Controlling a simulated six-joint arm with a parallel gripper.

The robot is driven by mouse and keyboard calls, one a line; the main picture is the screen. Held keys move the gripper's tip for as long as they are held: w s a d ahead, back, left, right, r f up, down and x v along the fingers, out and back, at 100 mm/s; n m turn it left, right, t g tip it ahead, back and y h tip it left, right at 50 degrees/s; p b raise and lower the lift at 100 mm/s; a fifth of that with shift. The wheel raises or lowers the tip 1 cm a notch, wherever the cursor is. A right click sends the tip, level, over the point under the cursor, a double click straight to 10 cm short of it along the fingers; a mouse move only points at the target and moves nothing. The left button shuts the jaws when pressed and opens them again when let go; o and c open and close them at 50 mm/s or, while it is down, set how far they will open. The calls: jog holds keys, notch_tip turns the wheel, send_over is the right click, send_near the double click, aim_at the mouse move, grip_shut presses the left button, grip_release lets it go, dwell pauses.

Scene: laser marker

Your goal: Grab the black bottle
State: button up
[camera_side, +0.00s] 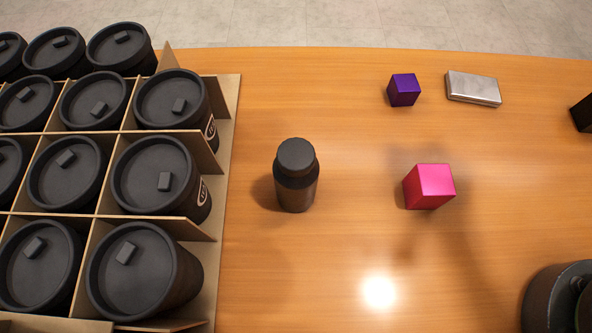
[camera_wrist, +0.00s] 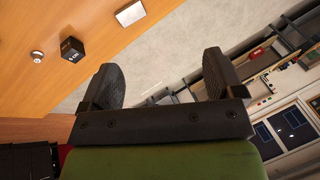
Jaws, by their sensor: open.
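The black bottle (camera_side: 296,190) stands upright on the wooden table in the side view, a little right of the cardboard crate and apart from it. It has a dark cap and a small shadow on its left. I cannot make it out in the wrist view. My gripper (camera_wrist: 160,62) shows in the wrist view with its two dark fingers wide apart and nothing between them. It points past the table edge toward the floor and is away from the bottle. The gripper does not show in the side view.
A divided cardboard crate (camera_side: 228,150) with several black lidded cups fills the left. A pink cube (camera_side: 430,187), a purple cube (camera_side: 403,90) and a silver box (camera_side: 473,88) lie right of the bottle. A black cube (camera_wrist: 72,49) shows in the wrist view. The table around the bottle is clear.

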jog(key=w+a+f+g, duration=0.2)
jog(key=w+a, duration=0.2)
jog(key=a, duration=0.4)
jog(key=g+h, duration=0.2)
jog(key=h, duration=0.1)
send_over(297, 150)
notch_tip(297, 150, down, 15)
jog(key=shift+w, duration=0.1)
notch_tip(297, 150, down, 4)
jog(key=shift+r, duration=0.2)
jog(key=shift+s+f, duration=0.15)
jog(key=shift+f, duration=1.4)
jog(key=shift+s+f, duration=0.1)
jog(key=shift+f, duration=1.45)
jog(key=c, duration=1.1)
